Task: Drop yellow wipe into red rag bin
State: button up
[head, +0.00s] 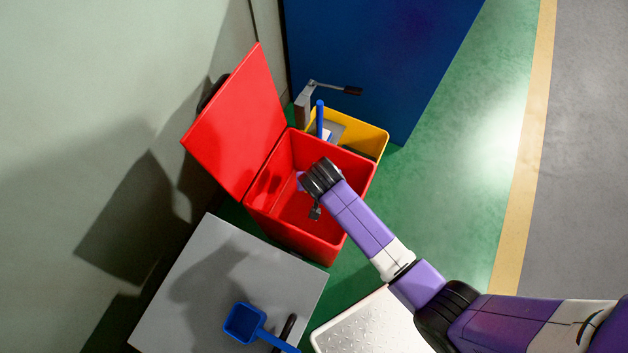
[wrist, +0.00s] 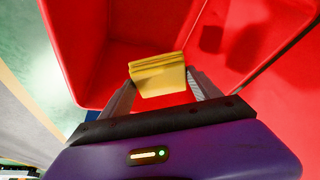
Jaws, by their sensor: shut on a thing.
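The red rag bin (head: 270,205) stands in the middle of the head view with its red lid (head: 240,125) swung open toward the wall. My gripper (wrist: 160,84) is over the bin's opening, pointing down into it. In the wrist view it is shut on the folded yellow wipe (wrist: 158,70), which sits between the two fingers. The red inner walls surround the wipe in that view. I cannot tell how far the wipe is above the bin floor.
A yellow bin (head: 370,138) with a blue-handled tool (head: 320,118) stands behind the red bin, before a blue panel (head: 380,60). A grey surface (head: 225,275) with a blue scoop (head: 245,323) is in front. Green floor (head: 455,160) is clear to the right.

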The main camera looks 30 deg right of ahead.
jog(key=o, duration=1.4)
jog(key=shift+r, duration=0.1)
jog(key=p+v, duration=0.1)
jog(key=v, duration=0.6)
jog(key=shift+r+p, duration=0.3)
jog(key=shift+p, duration=0.05)
jog(key=shift+s, duration=0.1)
